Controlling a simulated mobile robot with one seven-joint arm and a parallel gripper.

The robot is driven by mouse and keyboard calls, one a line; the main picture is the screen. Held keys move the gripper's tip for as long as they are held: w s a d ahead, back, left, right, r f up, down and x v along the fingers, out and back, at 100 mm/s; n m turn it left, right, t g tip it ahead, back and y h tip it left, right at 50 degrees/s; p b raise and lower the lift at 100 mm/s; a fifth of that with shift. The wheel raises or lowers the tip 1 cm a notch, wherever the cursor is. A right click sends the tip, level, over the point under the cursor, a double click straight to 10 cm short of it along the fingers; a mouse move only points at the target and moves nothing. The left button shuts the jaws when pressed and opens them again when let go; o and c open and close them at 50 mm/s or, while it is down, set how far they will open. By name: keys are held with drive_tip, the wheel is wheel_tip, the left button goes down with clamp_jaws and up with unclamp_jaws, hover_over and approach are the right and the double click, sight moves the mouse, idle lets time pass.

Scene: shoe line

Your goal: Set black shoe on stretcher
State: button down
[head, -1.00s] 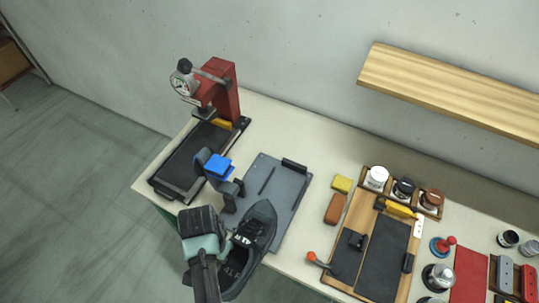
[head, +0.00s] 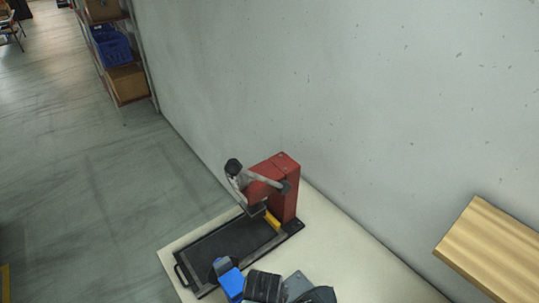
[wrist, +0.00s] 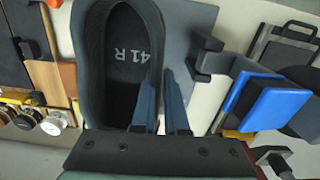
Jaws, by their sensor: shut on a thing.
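The black shoe (wrist: 95,95) fills the left half of the wrist view, its opening facing the camera and "41 R" on its insole. My gripper (wrist: 160,88) is shut on the shoe's collar, one finger inside the opening and one outside. In the head view a dark piece of the shoe (head: 322,295) shows at the bottom edge; the rest is cut off. What appears to be the stretcher, with blue blocks (wrist: 268,103) on dark supports, is right of the shoe and apart from it in the wrist view. Its blue part (head: 232,283) also shows in the head view.
A red press (head: 287,190) stands at the table's back corner, beside a black base plate (head: 225,252) with a handle. A wooden shelf (head: 490,250) juts from the wall at right. The table strip (head: 370,270) along the wall is clear.

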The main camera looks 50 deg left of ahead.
drive_tip(key=shift+w+f+b, duration=0.1)
drive_tip(key=shift+f+b, duration=4.6)
drive_tip(key=shift+f, duration=0.95)
drive_tip(key=shift+f, duration=0.45)
drive_tip(key=c, duration=0.9)
unclamp_jaws()
drive_tip(key=shift+o, duration=0.2)
drive_tip(key=shift+f, duration=0.1)
drive_tip(key=shift+b, duration=0.3)
wheel_tip(320, 180, up, 13)
drive_tip(key=shift+r, duration=0.1)
